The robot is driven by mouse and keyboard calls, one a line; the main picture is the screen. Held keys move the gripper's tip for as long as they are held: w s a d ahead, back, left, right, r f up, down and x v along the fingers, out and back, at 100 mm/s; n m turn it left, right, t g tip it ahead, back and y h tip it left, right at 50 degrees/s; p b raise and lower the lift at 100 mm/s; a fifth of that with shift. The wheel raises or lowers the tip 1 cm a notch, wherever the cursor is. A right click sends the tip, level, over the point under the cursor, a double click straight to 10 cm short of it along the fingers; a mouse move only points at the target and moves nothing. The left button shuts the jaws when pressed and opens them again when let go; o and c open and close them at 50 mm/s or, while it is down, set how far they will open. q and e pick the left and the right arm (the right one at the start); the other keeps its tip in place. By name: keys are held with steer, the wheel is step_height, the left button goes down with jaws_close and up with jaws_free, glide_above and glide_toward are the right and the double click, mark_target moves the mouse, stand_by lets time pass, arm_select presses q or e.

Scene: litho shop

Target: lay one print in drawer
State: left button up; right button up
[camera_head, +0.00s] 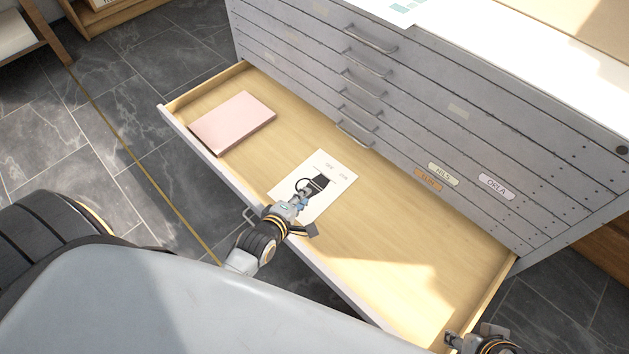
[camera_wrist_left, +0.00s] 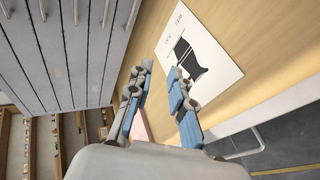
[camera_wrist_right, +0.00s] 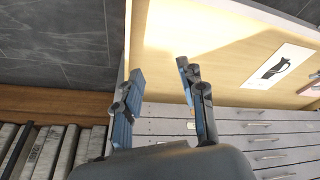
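A white print (camera_head: 337,177) with a dark figure lies flat on the wooden floor of the open drawer (camera_head: 400,225), near its middle. It also shows in the left wrist view (camera_wrist_left: 213,35) and the right wrist view (camera_wrist_right: 284,60). My left gripper (camera_head: 304,191) is over the print's near left part and hides some of it. In the left wrist view its fingers (camera_wrist_left: 160,72) are apart with nothing between them; the print lies beside them. My right gripper (camera_head: 468,340) is at the drawer's near right corner. Its fingers (camera_wrist_right: 160,70) are apart and empty.
A pink folder (camera_head: 233,122) lies in the drawer's left part. The drawer's right part is bare. The grey flat-file cabinet (camera_head: 430,110) stands behind, with name labels (camera_head: 495,187) on its front. A sheet (camera_head: 393,9) lies on its white top.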

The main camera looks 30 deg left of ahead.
arm_select(q)
steer(key=shift+p+v, duration=0.85)
steer(key=shift+v, duration=0.35)
arm_select(e)
steer(key=shift+x, duration=2.55)
steer(key=shift+a, duration=0.1)
